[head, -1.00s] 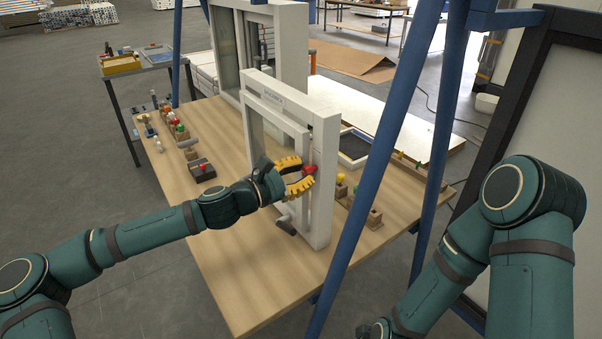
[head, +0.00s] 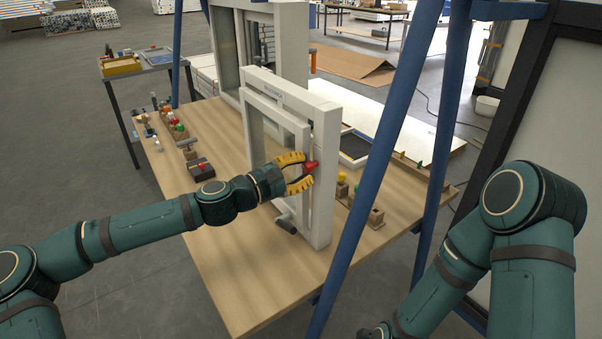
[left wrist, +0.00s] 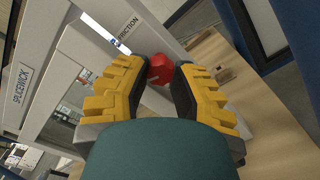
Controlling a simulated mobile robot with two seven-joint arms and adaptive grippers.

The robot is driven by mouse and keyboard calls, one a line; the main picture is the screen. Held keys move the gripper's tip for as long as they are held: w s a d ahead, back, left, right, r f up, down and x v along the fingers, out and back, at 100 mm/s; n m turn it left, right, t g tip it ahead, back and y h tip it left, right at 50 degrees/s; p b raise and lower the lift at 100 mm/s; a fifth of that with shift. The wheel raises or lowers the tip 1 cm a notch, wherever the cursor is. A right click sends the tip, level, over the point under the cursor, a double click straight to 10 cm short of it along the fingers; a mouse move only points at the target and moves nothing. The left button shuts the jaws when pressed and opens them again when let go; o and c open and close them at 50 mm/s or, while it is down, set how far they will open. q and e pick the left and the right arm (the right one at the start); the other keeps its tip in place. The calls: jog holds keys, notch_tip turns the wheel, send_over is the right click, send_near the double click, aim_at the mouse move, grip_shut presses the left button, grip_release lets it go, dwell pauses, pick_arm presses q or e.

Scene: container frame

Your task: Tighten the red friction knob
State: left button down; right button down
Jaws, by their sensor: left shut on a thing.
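The red friction knob (head: 310,167) sits on the right upright of the white window frame (head: 321,200) on the wooden table. It also shows in the left wrist view (left wrist: 161,69), beside a "FRICTION" label. My left gripper (head: 304,170), with yellow-padded fingers, is at the knob, one finger on each side, shut on it. In the left wrist view the fingers (left wrist: 158,77) flank the knob, whose near part is partly hidden. My right arm (head: 530,230) shows at the right, but its gripper cannot be made out.
A blue post (head: 362,190) stands just right of the window frame. Small knobs on wooden blocks (head: 375,217) stand right of the frame, and more small parts (head: 178,130) lie at the table's left. The front of the wooden table (head: 240,290) is clear.

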pick_arm(q)
jog(key=shift+r+m, duration=0.1)
jog(key=shift+m, duration=0.5)
jog(key=c, duration=0.7)
grip_release()
jog(key=shift+d, duration=0.1)
jog(key=v, duration=1.2)
